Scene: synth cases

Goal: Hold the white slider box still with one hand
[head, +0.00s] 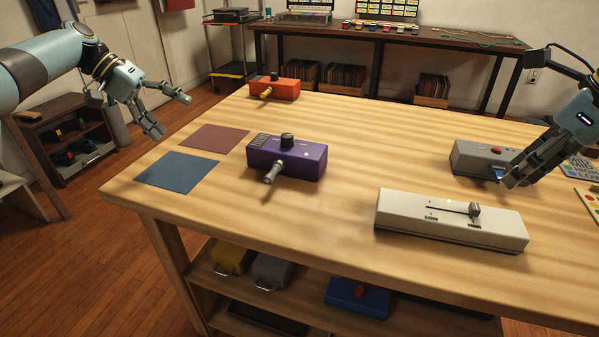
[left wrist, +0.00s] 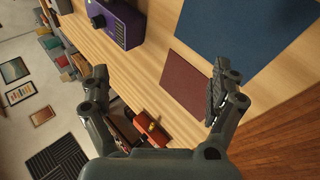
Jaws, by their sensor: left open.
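The white slider box (head: 408,208) lies on the wooden table at the front right of the head view, its dark slider knob right of the middle of its slot. No gripper touches it. My left gripper (head: 170,115) is open and empty in the air beyond the table's left edge, far from the box. In the left wrist view its spread fingers (left wrist: 160,84) have nothing between them. My right gripper (head: 509,181) is at the front right end of a grey box with a red button (head: 470,158), behind the slider box. Whether its fingers are closed is unclear.
A purple box with a knob and lever (head: 310,162) stands mid-table; it also shows in the left wrist view (left wrist: 122,20). An orange box (head: 286,90) is behind it. Blue (head: 178,172) and maroon (head: 214,137) mats lie flat at left. The table between the purple and white boxes is clear.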

